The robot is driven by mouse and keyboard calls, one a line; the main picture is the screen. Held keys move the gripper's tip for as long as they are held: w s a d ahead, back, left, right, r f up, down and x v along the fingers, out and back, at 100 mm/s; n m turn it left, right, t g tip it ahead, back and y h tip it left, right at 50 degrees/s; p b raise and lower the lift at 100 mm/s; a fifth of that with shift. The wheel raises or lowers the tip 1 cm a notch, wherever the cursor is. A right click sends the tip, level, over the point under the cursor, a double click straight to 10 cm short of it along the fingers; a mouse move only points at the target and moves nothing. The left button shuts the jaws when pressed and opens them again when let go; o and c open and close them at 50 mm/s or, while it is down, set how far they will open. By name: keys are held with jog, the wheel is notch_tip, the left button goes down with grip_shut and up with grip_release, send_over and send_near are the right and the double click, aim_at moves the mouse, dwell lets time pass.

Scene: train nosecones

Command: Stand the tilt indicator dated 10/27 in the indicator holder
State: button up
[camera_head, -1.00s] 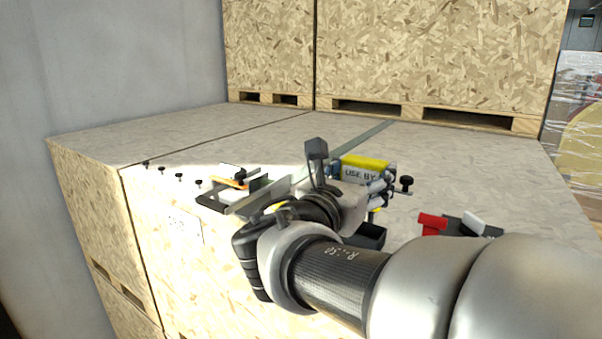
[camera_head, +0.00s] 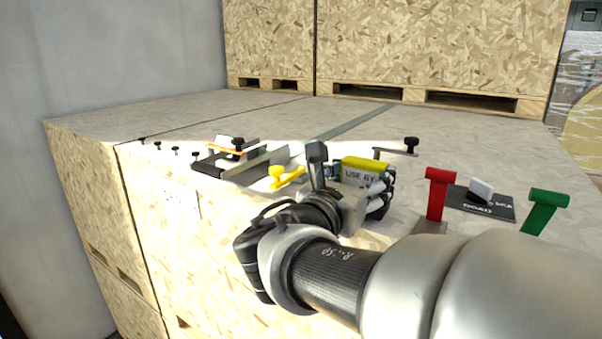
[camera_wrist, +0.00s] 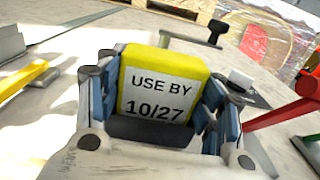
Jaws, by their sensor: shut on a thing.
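The tilt indicator dated 10/27 (camera_wrist: 158,88) is a white block with a yellow top and side, its label reading USE BY 10/27. My gripper (camera_wrist: 155,100) is shut on it, with fingers along both sides. In the head view the indicator (camera_head: 360,172) looks roughly upright in my gripper, over the crate top. I cannot tell its clearance from the surface. I cannot identify the indicator holder for sure; my arm and gripper hide part of the crate top.
A dark fixture with an orange strip (camera_head: 232,152) lies left. A yellow handle (camera_head: 287,178) is beside my gripper. Red (camera_head: 438,190) and green (camera_head: 545,208) handles flank a black plate (camera_head: 462,198) with a white block (camera_head: 481,189) at right. A black-knobbed bar (camera_head: 395,152) lies behind.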

jog(key=o, duration=1.1)
jog(key=v, duration=1.2)
